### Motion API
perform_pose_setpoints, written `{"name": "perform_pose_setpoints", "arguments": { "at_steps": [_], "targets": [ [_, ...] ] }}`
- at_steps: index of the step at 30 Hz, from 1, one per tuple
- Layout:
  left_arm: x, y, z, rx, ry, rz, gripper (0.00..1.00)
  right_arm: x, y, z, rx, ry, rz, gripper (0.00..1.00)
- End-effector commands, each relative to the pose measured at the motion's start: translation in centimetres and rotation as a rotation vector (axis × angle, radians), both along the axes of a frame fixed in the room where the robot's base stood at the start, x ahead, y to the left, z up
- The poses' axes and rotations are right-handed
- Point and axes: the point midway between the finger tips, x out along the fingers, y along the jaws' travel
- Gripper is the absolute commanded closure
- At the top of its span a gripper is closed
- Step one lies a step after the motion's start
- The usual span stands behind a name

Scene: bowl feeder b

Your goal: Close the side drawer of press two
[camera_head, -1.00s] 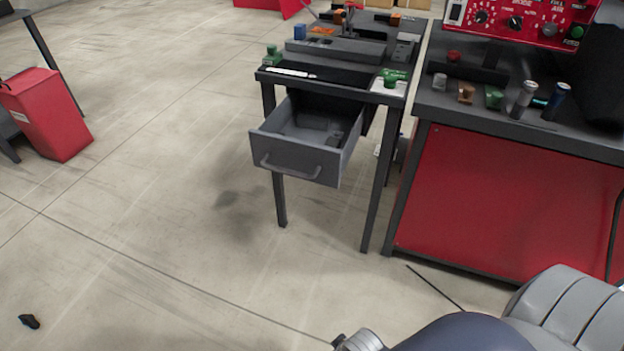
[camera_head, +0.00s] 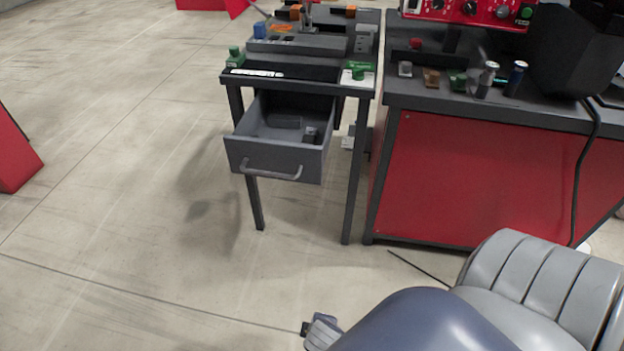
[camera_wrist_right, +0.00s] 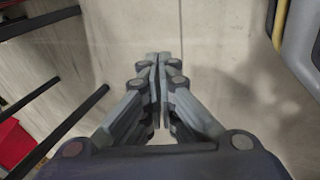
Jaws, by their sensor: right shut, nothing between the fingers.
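The side drawer (camera_head: 277,160) is grey with a bar handle (camera_head: 271,172) on its front. It stands well open under a dark table (camera_head: 298,83) in the head view, and its inside shows, with a few small dark shapes in it. My right arm comes in at the bottom right of the head view. Its hand (camera_head: 321,329) shows only in part at the bottom edge, below and in front of the drawer, apart from it. In the right wrist view my right gripper (camera_wrist_right: 158,58) is shut and empty, over bare floor. My left gripper is not in view.
A red-sided workbench (camera_head: 475,180) stands right of the drawer table, with a red control panel (camera_head: 480,10) and small parts on top. A red object (camera_head: 14,155) is at the left edge. The floor (camera_head: 120,230) in front and left is clear.

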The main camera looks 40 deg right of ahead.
Motion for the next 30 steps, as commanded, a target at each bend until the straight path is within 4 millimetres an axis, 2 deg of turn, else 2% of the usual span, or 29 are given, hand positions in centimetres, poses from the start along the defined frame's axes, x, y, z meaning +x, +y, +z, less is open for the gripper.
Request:
{"name": "perform_pose_setpoints", "arguments": {
  "at_steps": [5,8,11,15,21,25,30],
  "targets": [
    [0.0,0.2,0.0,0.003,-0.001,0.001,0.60,2.8,-1.3,3.3,-0.262,-0.015,0.248,1.00],
    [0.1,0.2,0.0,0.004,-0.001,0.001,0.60,4.9,-2.3,6.5,-0.482,-0.001,0.420,1.00],
    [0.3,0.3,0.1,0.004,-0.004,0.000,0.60,6.9,-3.1,10.4,-0.723,0.033,0.574,1.00],
    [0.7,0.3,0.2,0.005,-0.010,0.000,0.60,9.1,-3.7,16.7,-1.067,0.128,0.741,1.00],
    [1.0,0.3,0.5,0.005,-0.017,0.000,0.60,10.8,-3.6,25.3,-1.480,0.326,0.855,1.00],
    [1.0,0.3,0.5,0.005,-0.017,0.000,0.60,11.0,-3.3,28.7,-1.629,0.430,0.872,1.00],
    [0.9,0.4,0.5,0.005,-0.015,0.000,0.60,11.2,-3.4,30.2,-1.696,0.483,0.874,1.00]
  ]
}}
